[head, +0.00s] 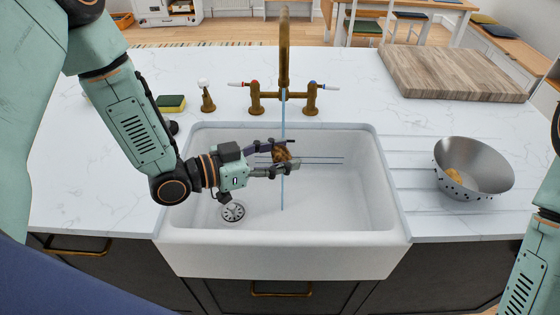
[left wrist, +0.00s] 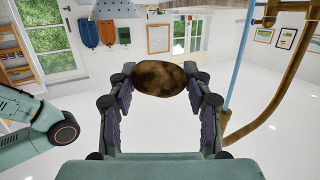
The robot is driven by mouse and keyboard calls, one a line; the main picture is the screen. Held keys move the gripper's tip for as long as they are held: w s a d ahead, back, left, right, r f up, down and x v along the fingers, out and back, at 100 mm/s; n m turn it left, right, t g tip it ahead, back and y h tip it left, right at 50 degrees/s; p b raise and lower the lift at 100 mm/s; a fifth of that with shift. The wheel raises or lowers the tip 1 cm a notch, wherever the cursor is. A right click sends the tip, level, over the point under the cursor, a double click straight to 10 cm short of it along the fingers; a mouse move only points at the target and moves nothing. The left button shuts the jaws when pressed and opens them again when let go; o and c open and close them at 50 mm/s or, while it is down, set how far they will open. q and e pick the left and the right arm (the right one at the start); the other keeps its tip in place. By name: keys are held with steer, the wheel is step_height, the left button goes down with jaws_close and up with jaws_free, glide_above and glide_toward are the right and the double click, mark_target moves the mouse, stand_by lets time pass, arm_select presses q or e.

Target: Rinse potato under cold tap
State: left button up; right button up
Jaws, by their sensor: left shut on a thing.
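A brown potato (head: 281,153) is between the fingers of my left gripper (head: 283,156), above the white sink (head: 330,215). The left wrist view shows the potato (left wrist: 165,78) gripped across its sides by both fingers. A blue water stream (head: 283,195) runs from the brass tap (head: 284,50) down into the sink. In the head view the stream lines up with the potato; in the left wrist view the stream (left wrist: 238,65) is to its right. I cannot tell if water touches the potato. The cold handle (head: 312,98) has a blue mark. My right gripper is out of view.
A metal colander (head: 490,165) with something yellow-brown in it stands right of the sink. A wooden board (head: 450,72) lies at the back right. A sponge (head: 170,103) and a brass dispenser (head: 207,100) stand at the left. The left counter is mostly clear.

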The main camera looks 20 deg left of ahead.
mark_target(283, 148)
arm_select(q)
steer(key=shift+w+a+f+b, duration=0.1)
steer(key=shift+w+f+b, duration=0.1)
steer(key=shift+w, duration=0.3)
steer(key=shift+w+a+f+b, duration=0.1)
steer(key=shift+w+f, duration=0.05)
steer(key=shift+w, duration=0.35)
steer(key=shift+w+d+b, duration=0.1)
steer(key=shift+w+b, duration=0.2)
steer(key=shift+w, duration=0.25)
steer(key=w+a+f+b, duration=0.1)
steer(key=w+b, duration=0.2)
steer(key=w, duration=0.4)
steer(key=shift+w+a+f, duration=0.25)
steer(key=shift+w, duration=0.1)
steer(key=shift+s+r, duration=0.1)
steer(key=shift+a, duration=0.1)
steer(key=shift+b, duration=0.3)
